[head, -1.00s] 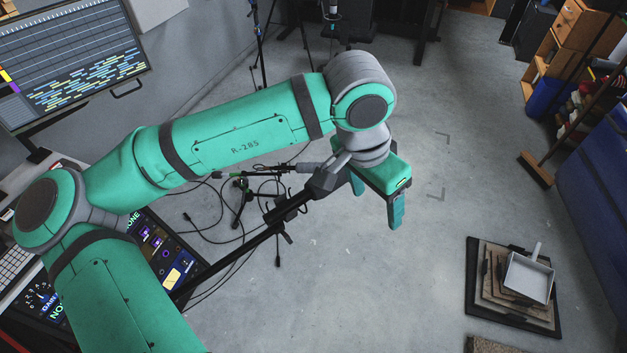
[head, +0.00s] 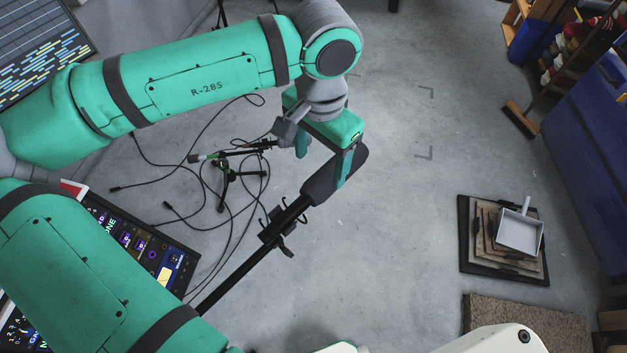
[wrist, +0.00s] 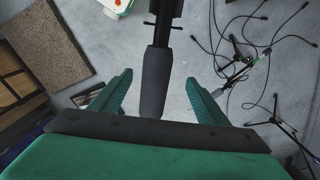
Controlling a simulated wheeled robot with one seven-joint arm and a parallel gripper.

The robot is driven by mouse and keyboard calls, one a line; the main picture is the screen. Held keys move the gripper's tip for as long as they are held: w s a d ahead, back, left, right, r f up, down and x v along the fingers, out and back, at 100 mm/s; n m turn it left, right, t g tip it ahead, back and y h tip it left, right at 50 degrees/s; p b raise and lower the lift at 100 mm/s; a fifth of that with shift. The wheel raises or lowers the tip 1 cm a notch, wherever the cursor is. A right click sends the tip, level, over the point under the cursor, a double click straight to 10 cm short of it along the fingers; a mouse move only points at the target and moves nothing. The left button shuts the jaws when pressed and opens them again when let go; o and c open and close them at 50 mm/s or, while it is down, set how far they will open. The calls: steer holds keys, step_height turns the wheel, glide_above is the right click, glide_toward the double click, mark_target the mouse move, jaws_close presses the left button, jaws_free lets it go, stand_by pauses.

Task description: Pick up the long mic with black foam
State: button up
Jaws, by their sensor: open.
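The long mic with black foam (head: 318,187) sits at the upper end of a dark pole, sloping up to the right in the head view. Its rounded foam (wrist: 154,85) points toward my gripper in the wrist view. My gripper (head: 321,170) is open and empty at the foam end, with one finger crossing in front of the foam in the head view. In the wrist view the fingers of my gripper (wrist: 159,82) stand on either side of the foam, with visible gaps. I cannot tell whether the foam is at fingertip depth.
A dark clamp with hooks (head: 283,228) is on the pole below the foam. A small tripod with another mic (head: 232,178) and loose cables stand on the floor to the left. A dustpan (head: 519,232) lies on stacked boards at right. The floor between is clear.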

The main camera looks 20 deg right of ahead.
mark_target(317, 182)
steer(key=shift+s+a+f, duration=0.1)
steer(key=shift+s+f, duration=0.15)
steer(key=shift+f, duration=0.5)
steer(key=shift+s+a+f, duration=0.1)
steer(key=shift+s+f, duration=0.1)
steer(key=shift+f, duration=0.5)
steer(key=shift+a+f, duration=0.15)
steer(key=shift+f, duration=1.05)
steer(key=shift+a+f, duration=0.1)
steer(key=shift+f, duration=1.05)
steer(key=shift+c, duration=0.4)
steer(key=c, duration=1.2)
steer(key=shift+r, duration=0.1)
